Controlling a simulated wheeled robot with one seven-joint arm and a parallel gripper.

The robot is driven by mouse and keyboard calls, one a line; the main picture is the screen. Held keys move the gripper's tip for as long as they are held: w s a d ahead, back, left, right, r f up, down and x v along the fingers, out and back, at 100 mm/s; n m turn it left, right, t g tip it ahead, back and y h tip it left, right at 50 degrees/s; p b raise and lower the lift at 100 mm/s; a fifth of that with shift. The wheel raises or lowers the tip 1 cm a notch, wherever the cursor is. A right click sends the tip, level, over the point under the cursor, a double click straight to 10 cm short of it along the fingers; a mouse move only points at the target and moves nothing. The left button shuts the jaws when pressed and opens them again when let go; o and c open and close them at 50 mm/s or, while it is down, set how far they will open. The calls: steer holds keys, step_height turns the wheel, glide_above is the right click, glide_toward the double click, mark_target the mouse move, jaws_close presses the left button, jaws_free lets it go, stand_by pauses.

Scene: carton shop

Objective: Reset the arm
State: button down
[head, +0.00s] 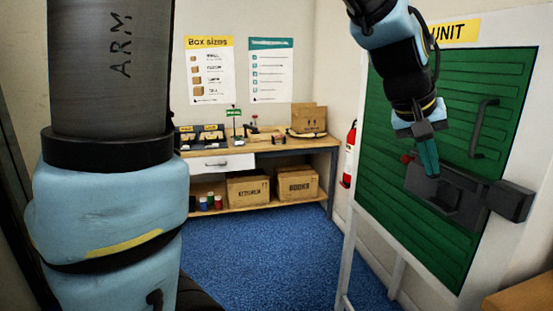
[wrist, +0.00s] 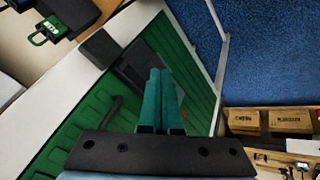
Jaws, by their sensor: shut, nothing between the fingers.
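My gripper (head: 428,158) hangs at the right in the head view, in front of the green door panel (head: 395,155) of the unit. Its teal fingers point down beside the dark latch block (head: 445,200); I cannot tell whether they touch it. In the wrist view my gripper (wrist: 160,75) has its two fingers together with nothing between them. The green panel (wrist: 60,135) and a dark bar (wrist: 105,48) show behind the fingers. A dark handle (head: 482,130) is on the panel, to the right of my gripper.
A wooden workbench (head: 270,147) with cartons stands at the back. A red fire extinguisher (head: 349,155) hangs on the wall. A green padlock (wrist: 45,32) shows at top left in the wrist view. Blue carpet (head: 265,255) lies clear between bench and unit.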

steer(key=w+a+f+n+y, duration=0.1)
steer(key=w+a+f, duration=0.2)
steer(key=a, duration=0.4)
steer(key=w+a+f+n+y, duration=0.1)
steer(key=w+a+f+y, duration=0.2)
steer(key=a, duration=0.5)
steer(key=w+a+f+n, duration=0.1)
steer(key=w+a+f, duration=0.1)
steer(key=a+f, duration=0.35)
steer(key=s+a+f+n+y, duration=0.1)
steer(key=s+a+f, duration=0.1)
steer(key=a, duration=0.7)
steer(key=s+a+f+y, duration=0.1)
steer(key=s+a+f, duration=0.1)
steer(key=a, duration=0.7)
steer(key=shift+f+n, duration=0.35)
steer(key=shift+n, duration=0.05)
